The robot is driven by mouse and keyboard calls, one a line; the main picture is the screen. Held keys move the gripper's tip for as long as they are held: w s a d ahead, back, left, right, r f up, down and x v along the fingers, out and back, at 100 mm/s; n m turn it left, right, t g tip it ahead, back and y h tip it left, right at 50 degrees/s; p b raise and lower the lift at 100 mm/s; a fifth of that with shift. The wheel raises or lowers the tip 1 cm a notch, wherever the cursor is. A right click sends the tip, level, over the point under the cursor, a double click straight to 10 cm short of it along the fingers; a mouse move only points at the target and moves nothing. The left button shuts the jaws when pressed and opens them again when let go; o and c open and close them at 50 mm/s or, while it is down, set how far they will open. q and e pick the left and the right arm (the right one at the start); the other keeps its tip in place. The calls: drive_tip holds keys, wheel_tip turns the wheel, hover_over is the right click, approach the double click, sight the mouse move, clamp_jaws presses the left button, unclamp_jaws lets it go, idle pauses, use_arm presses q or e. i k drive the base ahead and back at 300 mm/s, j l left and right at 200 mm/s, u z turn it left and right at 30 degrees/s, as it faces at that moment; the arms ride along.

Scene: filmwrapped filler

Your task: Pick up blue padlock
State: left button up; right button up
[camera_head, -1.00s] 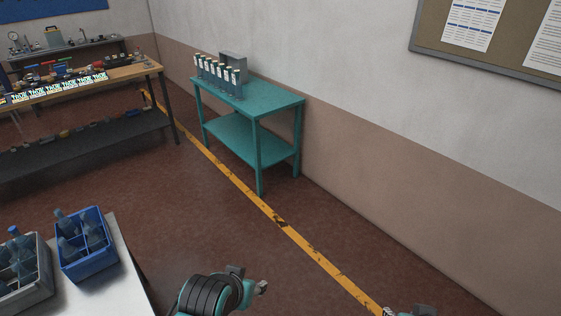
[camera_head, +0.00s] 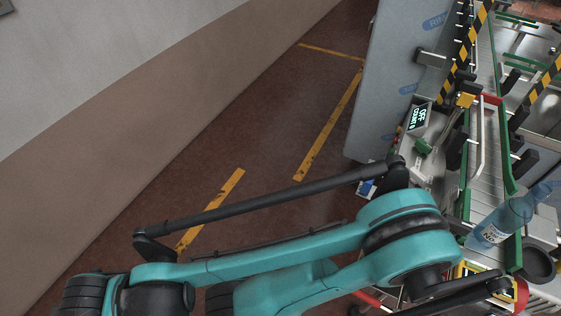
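I cannot make out a blue padlock in the head view. A small blue and white item (camera_head: 367,187) shows beside the conveyor machine, partly behind a black link of my arm, and it is too small to identify. One of my teal arms crosses the lower part of the view, but no gripper fingertips show, so neither gripper is in view.
A conveyor machine (camera_head: 486,185) with green rails fills the right side. A tall grey panel (camera_head: 392,75) stands behind. A wall (camera_head: 120,90) runs along the left. Red-brown floor with yellow lines (camera_head: 330,122) lies clear between.

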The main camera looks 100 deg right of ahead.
sight(366, 188)
drive_tip(key=i+l+z, duration=0.1)
drive_tip(key=l+z, duration=0.25)
drive_tip(key=i+l+z, duration=0.1)
drive_tip(key=z, duration=0.25)
drive_tip(key=i+l+z, duration=0.15)
drive_tip(key=z, duration=3.85)
drive_tip(key=i+j+z, duration=0.45)
drive_tip(key=j, duration=0.2)
drive_tip(key=j+z, duration=0.25)
drive_tip(key=i+j, duration=0.05)
drive_tip(key=j, duration=0.05)
